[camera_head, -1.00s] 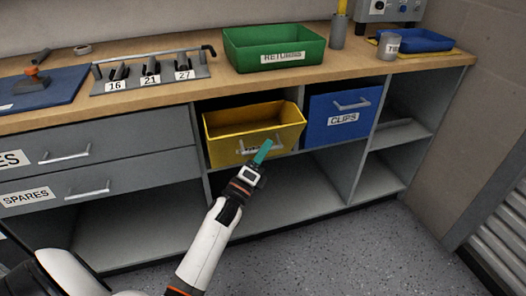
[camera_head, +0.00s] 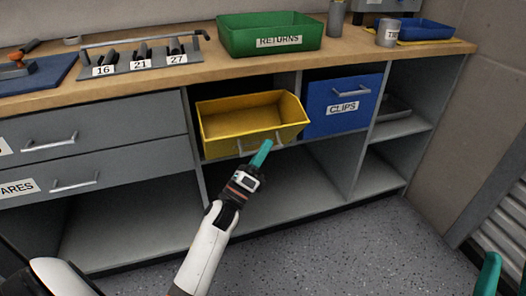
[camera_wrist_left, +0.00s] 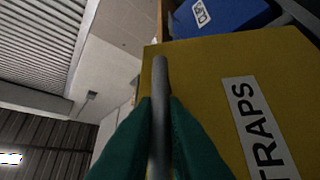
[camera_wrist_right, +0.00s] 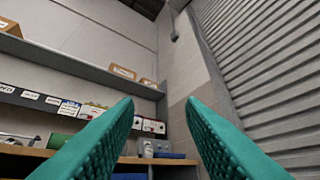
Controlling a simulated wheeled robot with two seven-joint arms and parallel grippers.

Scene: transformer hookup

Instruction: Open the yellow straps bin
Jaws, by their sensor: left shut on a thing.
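The yellow straps bin (camera_head: 252,120) is tilted out of its cubby under the bench, with its open top and empty inside showing in the head view. Its front fills much of the left wrist view (camera_wrist_left: 215,75), with part of the label (camera_wrist_left: 258,130) readable. My left gripper (camera_head: 262,152) is at the bin's front. Its green fingers are shut around the grey bar handle (camera_wrist_left: 160,85). The gripper hides part of the handle and label in the head view. My right gripper (camera_wrist_right: 160,115) is open and empty, away from the bin; one fingertip shows at the head view's lower right (camera_head: 488,275).
The blue CLIPS bin (camera_head: 343,105) sits closed just right of the yellow bin. Grey drawers (camera_head: 90,150) are on the left. The green RETURNS bin (camera_head: 268,34) stands on the bench above. Open shelves lie below, and the floor in front (camera_head: 340,245) is clear.

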